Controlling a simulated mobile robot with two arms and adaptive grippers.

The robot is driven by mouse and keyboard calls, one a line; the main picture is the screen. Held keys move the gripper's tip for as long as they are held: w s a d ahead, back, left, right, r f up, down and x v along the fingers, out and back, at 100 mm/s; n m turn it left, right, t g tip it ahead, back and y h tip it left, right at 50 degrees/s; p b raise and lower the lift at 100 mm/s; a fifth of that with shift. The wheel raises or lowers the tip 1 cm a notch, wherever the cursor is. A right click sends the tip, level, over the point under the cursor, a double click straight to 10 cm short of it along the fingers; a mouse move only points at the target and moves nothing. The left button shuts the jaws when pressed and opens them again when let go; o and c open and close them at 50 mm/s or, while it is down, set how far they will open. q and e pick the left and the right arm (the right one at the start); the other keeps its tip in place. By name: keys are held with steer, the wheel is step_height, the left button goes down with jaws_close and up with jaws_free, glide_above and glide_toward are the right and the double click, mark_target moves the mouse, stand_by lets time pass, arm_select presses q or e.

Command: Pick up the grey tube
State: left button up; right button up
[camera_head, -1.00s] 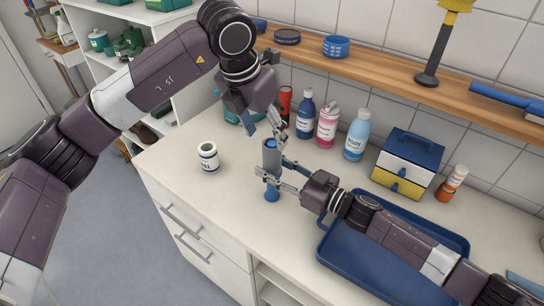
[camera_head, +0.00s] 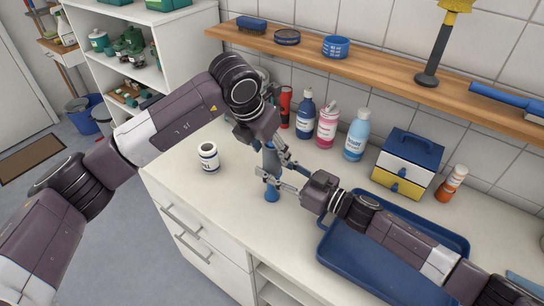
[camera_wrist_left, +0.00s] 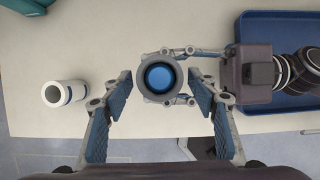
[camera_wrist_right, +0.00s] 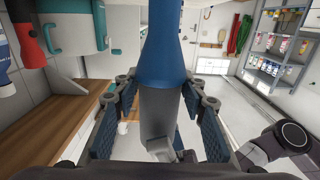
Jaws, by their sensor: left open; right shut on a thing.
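The grey tube (camera_head: 272,160) with blue ends stands upright over the left part of the counter. My right gripper (camera_head: 268,178) is shut on it from the right, low on its body. In the right wrist view, the tube (camera_wrist_right: 158,110) lies between the fingers. I cannot tell whether its lower blue end touches the counter. My left gripper (camera_head: 272,146) is open at the tube's upper end. In the left wrist view, the tube (camera_wrist_left: 147,92) shows end-on between the spread fingers, its blue inside facing the camera.
A white jar (camera_head: 208,157) stands left of the tube. Several bottles, including a blue one (camera_head: 305,117), stand behind it. A blue tray (camera_head: 345,255) lies under my right arm, with a small drawer box (camera_head: 405,165) behind. A wooden shelf (camera_head: 390,69) runs above.

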arm_select(q)
steer(key=x, duration=0.2)
steer(key=shift+w+f, duration=0.15)
steer(key=shift+f, duration=0.1)
steer(key=c, duration=1.1)
steer(key=shift+r, duration=0.1)
step_height(320, 180, up, 18)
arm_select(e)
steer(key=o, duration=1.2)
